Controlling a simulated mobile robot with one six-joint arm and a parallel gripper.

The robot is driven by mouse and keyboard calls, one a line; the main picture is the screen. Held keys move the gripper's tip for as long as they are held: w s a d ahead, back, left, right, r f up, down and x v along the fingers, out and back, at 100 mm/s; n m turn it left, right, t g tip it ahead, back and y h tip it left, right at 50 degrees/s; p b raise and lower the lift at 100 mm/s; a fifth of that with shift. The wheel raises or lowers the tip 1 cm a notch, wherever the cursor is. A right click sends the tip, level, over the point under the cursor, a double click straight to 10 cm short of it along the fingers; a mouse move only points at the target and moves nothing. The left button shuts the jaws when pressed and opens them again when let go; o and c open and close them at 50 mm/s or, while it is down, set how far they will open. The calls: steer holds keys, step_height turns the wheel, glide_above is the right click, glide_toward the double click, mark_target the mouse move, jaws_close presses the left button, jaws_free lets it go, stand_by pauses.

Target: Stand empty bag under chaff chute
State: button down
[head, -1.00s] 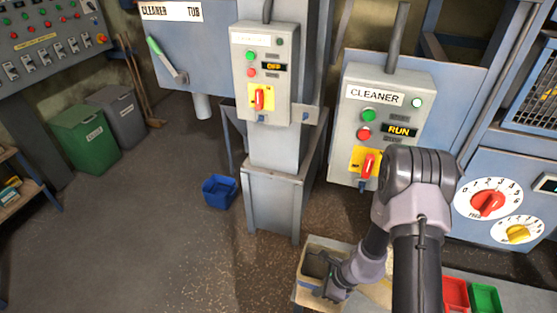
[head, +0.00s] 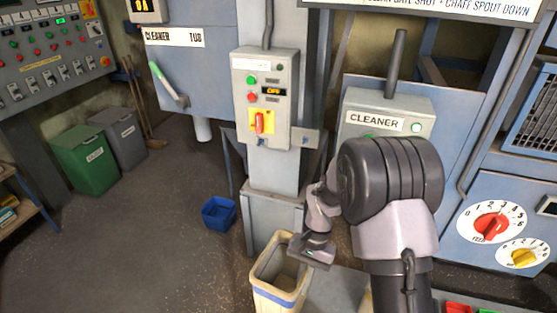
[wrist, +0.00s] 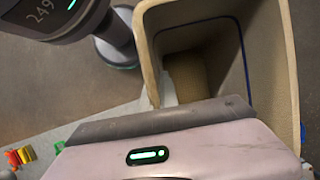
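The empty bag (head: 272,292) is cream, boxy and open-topped with a blue band, at the bottom centre of the head view. In the wrist view the bag (wrist: 200,12) opens towards the camera, and its inside looks empty. My gripper (head: 300,250) is at the bag's right rim and appears shut on it; the fingertips are hidden by the gripper body. The bag's bottom is cut off by the frame edge, so I cannot tell if it touches anything. I cannot pick out the chaff chute for certain; a sign (head: 430,8) at the top mentions the chaff spout.
A blue bucket (head: 219,212) stands on the floor beside the grey column (head: 272,205). The floor at left is open, with green (head: 85,160) and grey (head: 120,137) bins behind.

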steer(key=d+r+n+h, duration=0.2)
steer(key=d+r+n, duration=0.3)
steer(key=d+r, duration=0.1)
steer(key=shift+w+d+r+g, duration=0.2)
steer(key=shift+d+r+g, duration=0.15)
steer(key=shift+d, duration=0.45)
